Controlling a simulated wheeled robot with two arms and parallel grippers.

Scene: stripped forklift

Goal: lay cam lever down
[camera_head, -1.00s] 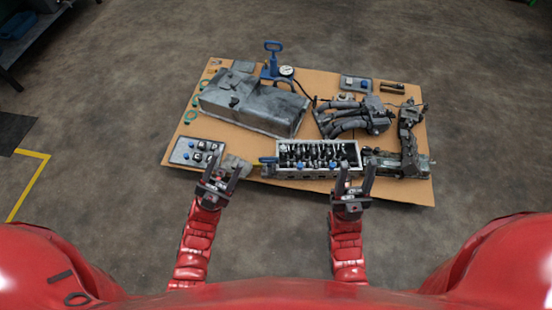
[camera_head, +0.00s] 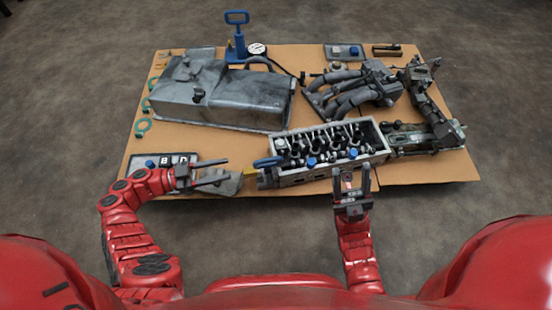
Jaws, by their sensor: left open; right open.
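The grey cylinder head (camera_head: 290,178) lies at the front of the cardboard sheet, with several dark springs and blue caps in its open top. A blue lever (camera_head: 268,162), which looks like the cam lever, sits at its left end, seeming low and nearly flat; its exact tilt is hard to tell. My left gripper (camera_head: 222,171) is open, its fingers pointing right toward the lever, some way short of it. A grey lump (camera_head: 222,184) lies by its fingers; contact is unclear. My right gripper (camera_head: 351,173) is open and empty at the head's front side, fingers pointing away from me.
A grey metal cover (camera_head: 220,95) lies behind, with a blue-handled pump and gauge (camera_head: 237,45) beyond. Grey manifold pipes (camera_head: 355,90) and a dark bracket assembly (camera_head: 425,138) are at right. A parts tray (camera_head: 160,160) is beside my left gripper. The floor in front is clear.

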